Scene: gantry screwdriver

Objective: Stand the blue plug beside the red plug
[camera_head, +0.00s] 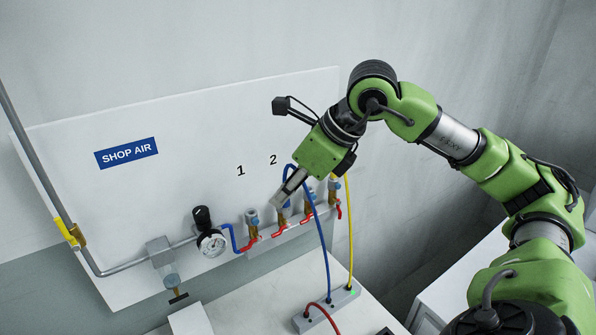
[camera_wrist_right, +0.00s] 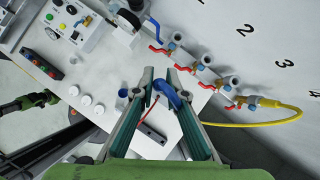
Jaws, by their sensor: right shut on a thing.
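My right gripper (camera_head: 280,201) is in front of the wall board, close to the row of brass couplers below the number 2. It is shut on the blue plug, at the end of the blue hose (camera_head: 323,240). In the right wrist view the blue hose bends between the fingers (camera_wrist_right: 173,98); the plug itself is mostly hidden by them. The hose runs down to the grey block (camera_head: 340,299) on the bench. A red hose (camera_head: 321,308) also leaves that block; its far end, and the red plug, I cannot make out.
Couplers with red-handled valves (camera_head: 307,223) line the board. A yellow hose (camera_head: 349,230) joins the far-right one. A pressure gauge (camera_head: 211,243) stands left of them. White caps (camera_wrist_right: 85,100) and a control box (camera_wrist_right: 82,27) show on the bench in the wrist view.

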